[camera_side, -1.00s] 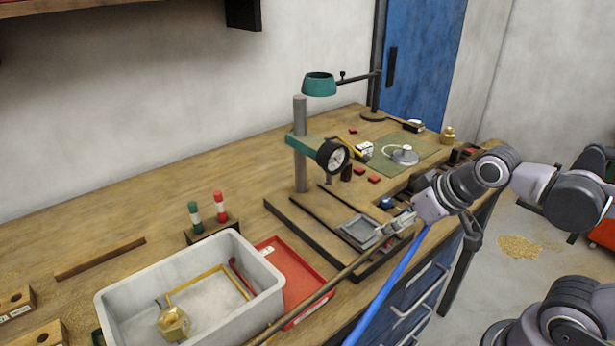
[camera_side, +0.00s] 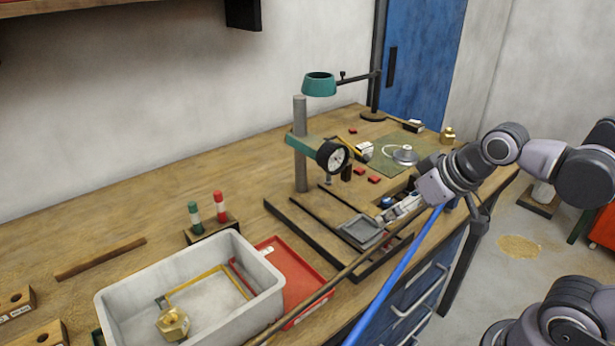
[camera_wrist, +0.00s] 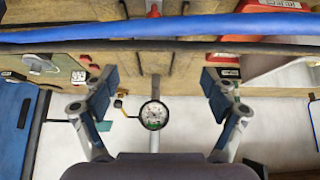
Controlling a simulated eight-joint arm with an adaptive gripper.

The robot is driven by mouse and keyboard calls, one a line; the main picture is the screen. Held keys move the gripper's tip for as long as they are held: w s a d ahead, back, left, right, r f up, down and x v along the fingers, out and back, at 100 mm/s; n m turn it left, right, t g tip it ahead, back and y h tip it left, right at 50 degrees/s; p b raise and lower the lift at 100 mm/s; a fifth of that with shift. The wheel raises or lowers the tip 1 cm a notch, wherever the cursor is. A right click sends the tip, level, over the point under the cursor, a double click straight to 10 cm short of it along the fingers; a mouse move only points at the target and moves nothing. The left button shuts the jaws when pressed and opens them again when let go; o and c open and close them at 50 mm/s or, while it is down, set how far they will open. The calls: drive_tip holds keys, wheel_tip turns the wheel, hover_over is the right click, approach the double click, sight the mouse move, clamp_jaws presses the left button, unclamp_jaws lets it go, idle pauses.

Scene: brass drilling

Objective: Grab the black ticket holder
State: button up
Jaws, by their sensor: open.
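A small black holder with a white card (camera_side: 413,126) lies at the far end of the bench, near the lamp base. It looks like the ticket holder, but it is too small to be sure. My gripper (camera_side: 393,211) is open and empty above the bench's front edge, just right of the grey square dish. It is well short of the black holder and apart from it. In the wrist view my open gripper (camera_wrist: 160,92) frames the dial gauge (camera_wrist: 154,114) farther off, with nothing between the fingers.
The dial gauge stand (camera_side: 300,150) rises behind my gripper. A blue rod (camera_side: 400,272) and a dark rod cross in front. A green mat (camera_side: 425,148) carries a silver disc. A grey bin (camera_side: 262,297) and red tray (camera_side: 305,280) are at the left.

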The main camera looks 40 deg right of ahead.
drive_tip(key=w+d+r, duration=0.4)
drive_tip(key=w+r, duration=0.3)
drive_tip(key=g, duration=0.1)
hover_over(366, 146)
drive_tip(key=s, duration=0.5)
wheel_tip(366, 146, down, 11)
drive_tip(key=x, duration=0.5)
drive_tip(key=shift+w+a+f, duration=0.1)
drive_tip(key=shift+a, duration=0.15)
drive_tip(key=shift+x, duration=2.65)
drive_tip(key=shift+d, duration=0.15)
drive_tip(key=c, duration=1.3)
